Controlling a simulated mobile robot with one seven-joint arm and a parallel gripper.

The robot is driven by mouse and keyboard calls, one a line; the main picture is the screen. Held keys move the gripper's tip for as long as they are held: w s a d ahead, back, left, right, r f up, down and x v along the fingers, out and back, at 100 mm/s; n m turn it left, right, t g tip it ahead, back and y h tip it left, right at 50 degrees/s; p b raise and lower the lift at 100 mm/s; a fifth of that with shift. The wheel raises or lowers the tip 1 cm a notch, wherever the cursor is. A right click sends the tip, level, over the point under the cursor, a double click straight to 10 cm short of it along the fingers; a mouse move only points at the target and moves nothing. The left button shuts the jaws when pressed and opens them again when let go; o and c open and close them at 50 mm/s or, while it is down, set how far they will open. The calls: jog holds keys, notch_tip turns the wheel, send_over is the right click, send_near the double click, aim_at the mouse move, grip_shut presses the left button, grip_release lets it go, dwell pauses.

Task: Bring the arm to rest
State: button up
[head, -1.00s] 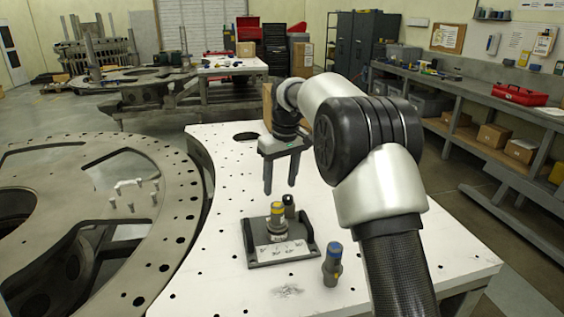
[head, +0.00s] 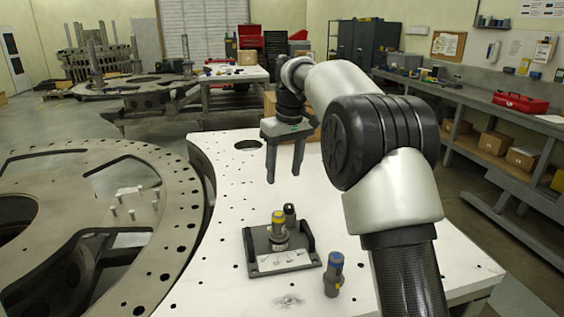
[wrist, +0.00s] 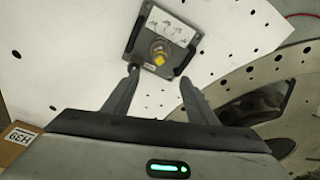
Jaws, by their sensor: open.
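My gripper (head: 284,178) is open and empty, pointing down above the white table (head: 220,222), higher than and behind the dark fixture. In the wrist view its two fingers (wrist: 158,82) are spread apart with nothing between them. The dark fixture (head: 282,264) with a white label lies on the table. A grey part with a yellow top (head: 278,226) stands upright in it, and a dark part (head: 290,213) stands just behind. The fixture (wrist: 139,51) and the yellow-topped part (wrist: 160,58) also show in the wrist view, beyond the fingertips.
A grey part with a blue top (head: 334,272) stands on the table, right of the fixture. A large round metal plate with holes (head: 165,225) lies left of the table. A workbench (head: 500,108) with a red toolbox (head: 520,103) runs along the right. The table's left side is clear.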

jog(key=s+d+r+m+t, duration=0.15)
jog(key=s+d+r, duration=0.3)
jog(key=s, duration=0.55)
jog(key=s+d+r+m+t, duration=0.15)
jog(key=s+d+r, duration=0.3)
jog(key=s, duration=0.55)
jog(key=s+d+f+m, duration=0.1)
jog(key=s+f, duration=0.1)
jog(key=s, duration=0.3)
jog(key=s+d+f+m, duration=0.1)
jog(key=s+f, duration=0.2)
jog(key=s, duration=0.3)
jog(key=s+d+f+m+t+h, duration=0.1)
jog(key=s+f, duration=0.2)
jog(key=s, duration=0.3)
jog(key=shift+p, duration=0.3)
jog(key=shift+s, duration=0.1)
